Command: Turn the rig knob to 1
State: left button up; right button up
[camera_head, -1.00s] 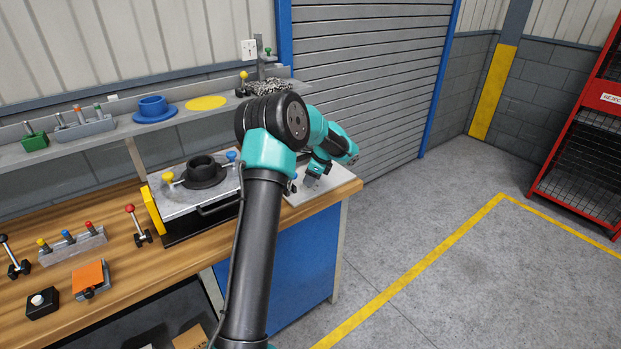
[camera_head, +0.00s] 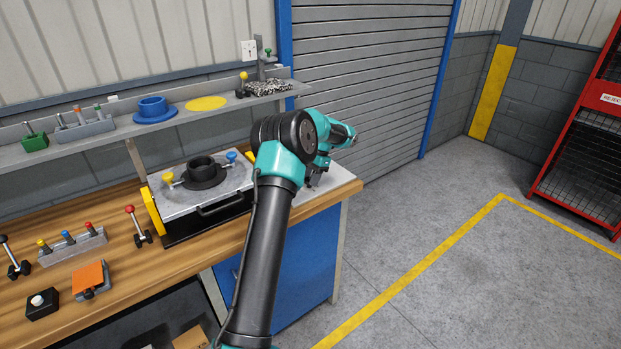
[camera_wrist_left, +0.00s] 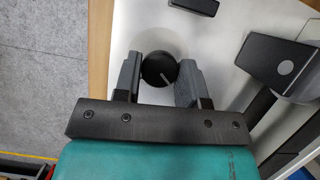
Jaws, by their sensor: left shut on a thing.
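The rig knob (camera_wrist_left: 157,70) is a round black knob with a pale pointer line, on a light panel (camera_wrist_left: 221,40) in the left wrist view. Its pointer slants to the lower right of that view; no numbers are legible. My left gripper (camera_wrist_left: 160,72) has one finger on each side of the knob and is shut on it. In the head view my left gripper (camera_head: 314,181) is down at the panel (camera_head: 333,178) on the bench's right end, where my arm hides the knob. My right gripper is not in view.
A black block (camera_wrist_left: 194,6) and a grey fixture with a black part (camera_wrist_left: 278,62) stand close to the knob. Left of my arm is a clutch fixture with a black hub (camera_head: 202,168) and handle. A shelf (camera_head: 180,122) runs behind.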

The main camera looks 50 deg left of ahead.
pick_arm(q)
jog(key=n+h, duration=0.1)
jog(key=n, duration=0.2)
jog(key=shift+a+n, duration=0.15)
jog(key=shift+n, duration=0.25)
jog(key=n+t+h, duration=0.1)
jog(key=n+h, duration=0.1)
jog(key=n, duration=0.2)
dwell(0.3)
jog(key=o, duration=0.9)
jog(key=shift+r, duration=0.1)
